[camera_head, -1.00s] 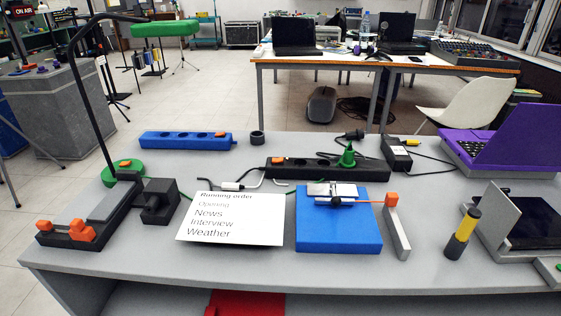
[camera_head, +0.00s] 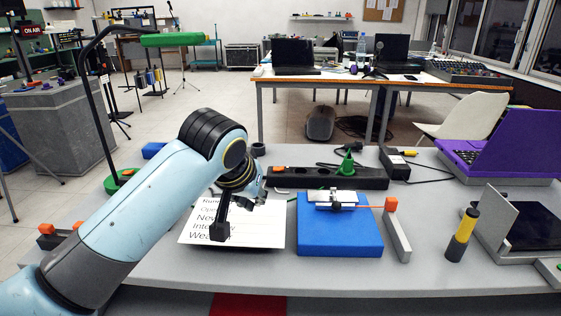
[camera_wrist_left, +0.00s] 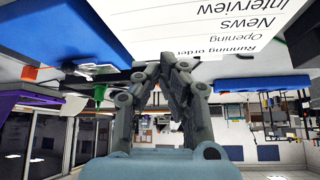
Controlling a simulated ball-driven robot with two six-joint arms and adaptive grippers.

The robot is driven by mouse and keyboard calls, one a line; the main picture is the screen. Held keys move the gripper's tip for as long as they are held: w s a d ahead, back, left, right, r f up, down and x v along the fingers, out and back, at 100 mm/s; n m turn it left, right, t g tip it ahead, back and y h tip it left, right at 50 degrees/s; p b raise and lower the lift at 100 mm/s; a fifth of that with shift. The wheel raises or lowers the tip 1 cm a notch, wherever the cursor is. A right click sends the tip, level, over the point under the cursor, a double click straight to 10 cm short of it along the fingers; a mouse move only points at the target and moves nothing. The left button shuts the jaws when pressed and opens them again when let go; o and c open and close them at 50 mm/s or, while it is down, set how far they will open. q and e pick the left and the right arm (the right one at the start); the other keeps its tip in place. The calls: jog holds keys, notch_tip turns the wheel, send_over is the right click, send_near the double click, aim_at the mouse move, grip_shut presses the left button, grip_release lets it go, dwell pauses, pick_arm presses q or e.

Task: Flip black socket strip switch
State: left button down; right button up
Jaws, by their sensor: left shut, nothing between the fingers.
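The black socket strip (camera_head: 330,180) lies behind the blue box on the grey table. Its orange switch (camera_head: 279,169) is at its left end, and a green cone-shaped plug stands on its right part. My left gripper (camera_head: 260,198) is shut and empty, over the white running-order card, in front of and a little left of the strip's switch end. In the left wrist view its fingers (camera_wrist_left: 168,62) meet near the card's edge. That view is upside down, and the switch is not clear there. My right gripper is not in view.
A blue box (camera_head: 340,238) with a metal piece on top stands right of the gripper. The green cone (camera_head: 347,161) rises from the strip. A blue socket strip (camera_head: 153,150) is mostly hidden by my arm. A black adapter (camera_head: 394,164) lies right of the black strip.

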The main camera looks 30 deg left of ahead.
pick_arm(q)
jog(key=w+a+r+n+t, duration=0.1)
jog(key=w+a+r, duration=0.1)
jog(key=w+r, duration=0.2)
jog(key=w+a+r+n+y, duration=0.1)
jog(key=w+a+r+n, duration=0.1)
jog(key=w, duration=0.7)
notch_tip(320, 180, up, 3)
jog(key=shift+w+a+f+t, duration=0.2)
jog(key=shift+w+a+t, duration=0.15)
jog(key=shift+a, duration=0.25)
jog(key=b, duration=0.3)
send_over(281, 169)
jog(key=f, duration=0.7)
jog(key=shift+a+f, duration=0.3)
jog(key=shift+a, duration=0.05)
jog(key=shift+d+f, duration=0.2)
jog(key=shift+f, duration=1)
jog(key=shift+d+f, duration=0.1)
jog(key=shift+f, duration=0.4)
